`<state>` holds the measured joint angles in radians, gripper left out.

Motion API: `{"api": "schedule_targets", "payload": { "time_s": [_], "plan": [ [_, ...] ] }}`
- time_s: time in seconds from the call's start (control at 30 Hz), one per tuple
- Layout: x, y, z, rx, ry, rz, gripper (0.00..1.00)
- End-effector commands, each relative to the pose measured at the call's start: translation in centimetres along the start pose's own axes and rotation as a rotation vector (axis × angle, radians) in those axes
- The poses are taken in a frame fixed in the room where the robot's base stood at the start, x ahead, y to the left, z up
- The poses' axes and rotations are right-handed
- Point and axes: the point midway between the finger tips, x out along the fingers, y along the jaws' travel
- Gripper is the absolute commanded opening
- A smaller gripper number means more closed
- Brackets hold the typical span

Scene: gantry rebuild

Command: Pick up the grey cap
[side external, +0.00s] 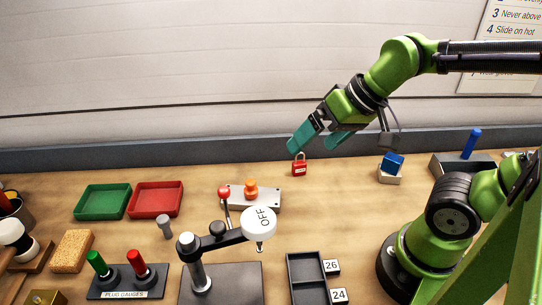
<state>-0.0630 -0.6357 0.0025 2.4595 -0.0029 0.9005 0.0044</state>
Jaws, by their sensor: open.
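My gripper (318,142) has teal fingers spread apart with nothing between them. It is above the back of the bench, tilted down to the left. I cannot tell for sure which thing is the grey cap. A small grey piece with a wide round top and narrower stem (163,226) stands on the bench at left, well away from my gripper. A dark grey round knob (217,229) sits on the black swing arm and may be part of it.
A red padlock (299,169) is just below my gripper in the picture. The black swing arm with a white OFF disc (259,222) rises mid-bench. Green (80,213) and red (133,211) trays and plug gauges (124,294) are at left. A blue block (393,161) is at right.

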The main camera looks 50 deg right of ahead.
Motion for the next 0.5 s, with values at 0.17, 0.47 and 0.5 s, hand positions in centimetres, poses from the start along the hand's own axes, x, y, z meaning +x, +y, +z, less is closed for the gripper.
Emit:
{"api": "schedule_targets", "payload": {
  "time_s": [0.17, 0.47, 0.5],
  "plan": [
    [-1.6, 1.2, 0.2, 0.036, 0.078, -0.003, 0.91],
    [-1.8, 1.4, 0.0, 0.041, 0.090, -0.002, 0.59],
    [-1.8, 1.4, 0.0, 0.041, 0.089, -0.002, 0.59]
  ]
}}
